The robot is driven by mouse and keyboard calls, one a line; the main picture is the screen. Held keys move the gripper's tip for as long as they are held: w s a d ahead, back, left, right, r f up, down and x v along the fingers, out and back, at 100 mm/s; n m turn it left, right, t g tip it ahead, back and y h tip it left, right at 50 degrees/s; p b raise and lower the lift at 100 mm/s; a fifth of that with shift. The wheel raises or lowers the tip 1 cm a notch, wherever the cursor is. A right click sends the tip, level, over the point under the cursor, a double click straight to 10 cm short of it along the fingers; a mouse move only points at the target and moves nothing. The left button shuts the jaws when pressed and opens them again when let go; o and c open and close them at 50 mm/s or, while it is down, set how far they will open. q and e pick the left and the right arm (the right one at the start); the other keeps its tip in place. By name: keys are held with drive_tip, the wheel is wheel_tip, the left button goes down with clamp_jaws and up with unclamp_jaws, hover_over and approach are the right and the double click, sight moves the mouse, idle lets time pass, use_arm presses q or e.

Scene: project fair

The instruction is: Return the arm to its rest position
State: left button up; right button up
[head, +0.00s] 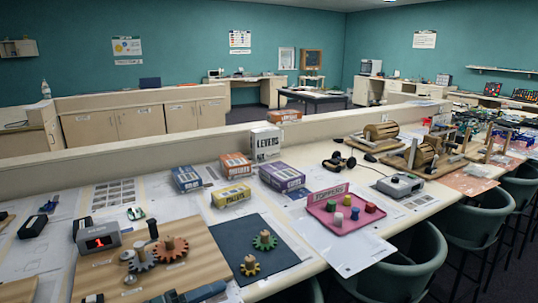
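Neither of my arms nor grippers can be made out in the head view. A grey box with a red digit display (99,238) sits at the board's left edge.
Labelled boxes, including a white LEVERS box (265,144) and a yellow one (231,195), stand along the low partition. A pink tray (325,213) holds several coloured pieces. Wooden coil devices (423,157) stand farther right. Green chairs (405,270) line the table's right edge.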

use_arm(q)
drive_tip(key=s+a+f+n+y, duration=0.2)
drive_tip(key=s+f+n+y, duration=0.4)
drive_tip(key=f+n, duration=0.6)
drive_tip(key=s+a+f+n+y, duration=0.3)
drive_tip(key=s+f+n+y, duration=0.4)
drive_tip(key=s+f+n, duration=0.3)
wheel_tip(320, 180, down, 2)
drive_tip(key=n, duration=0.4)
drive_tip(key=shift+s+a, duration=0.2)
drive_tip(key=shift+s, duration=0.2)
drive_tip(key=shift+y, duration=0.3)
